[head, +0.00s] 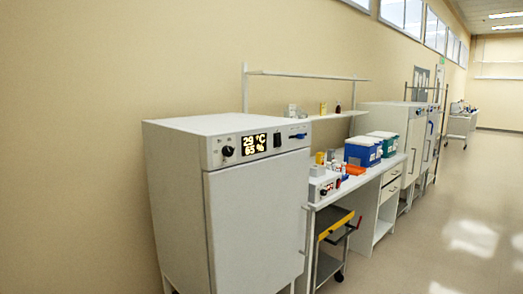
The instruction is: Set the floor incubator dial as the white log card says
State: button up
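A white floor-standing cabinet with a control panel, which looks like the incubator (255,225), stands at the left front with its door shut. Its lit display (254,144) reads 29 °C and 65 %. A black round dial (228,151) sits left of the display; its pointer setting is too small to read. A dark switch (277,140) and a blue handle (298,136) are right of the display. I cannot make out a white log card in this view. My gripper is not in view.
A white bench (375,178) beyond the cabinet holds a small device (324,187) and blue bins (362,152). A cart with a yellow tray (334,222) stands under its near end. More tall white cabinets (408,130) stand farther along. The floor at the right (440,240) is clear.

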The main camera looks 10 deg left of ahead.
aim_at(228, 151)
jog(key=i, duration=0.85)
jog(key=u, duration=0.05)
